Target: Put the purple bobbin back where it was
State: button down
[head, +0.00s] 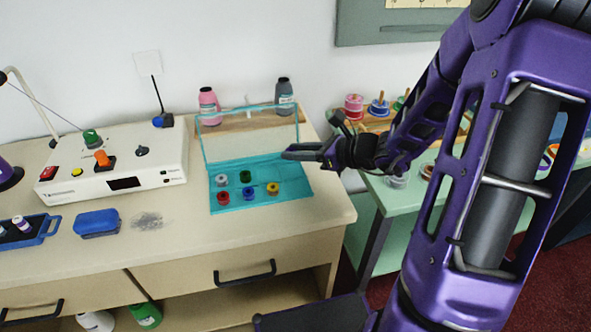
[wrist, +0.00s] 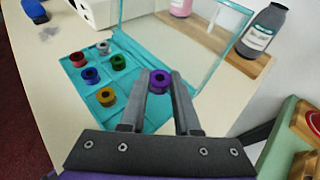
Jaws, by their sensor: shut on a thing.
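My gripper (wrist: 159,84) is shut on the purple bobbin (wrist: 160,80), which sits between its fingertips in the wrist view. In the head view my gripper (head: 290,153) is above the right back part of the teal bobbin box (head: 232,209), and I cannot make out the purple bobbin there. The box's clear lid (head: 250,135) stands open. The box holds a grey bobbin (head: 222,179), green bobbin (head: 246,176), red bobbin (head: 223,196), blue bobbin (head: 249,193) and yellow bobbin (head: 272,188). The back right compartment looks empty, partly hidden by my gripper in the wrist view.
Pink (head: 209,105) and grey (head: 285,97) bottles stand on a wooden rack behind the lid. A white control box (head: 112,168) and a blue case (head: 97,222) are to the left. A green table (head: 390,200) with spools stands to the right.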

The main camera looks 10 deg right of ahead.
aim_at(296, 174)
jog(key=shift+f+b, duration=0.55)
jog(key=shift+f, duration=1.7)
jog(key=shift+f, duration=0.2)
jog(key=c, duration=0.9)
grip_release()
jog(key=shift+r, duration=0.1)
jog(key=shift+r, duration=0.3)
jog(key=p+v, duration=0.1)
jog(key=v, duration=0.5)
jog(key=p+v, duration=0.1)
jog(key=v, duration=0.5)
jog(key=shift+f, duration=0.25)
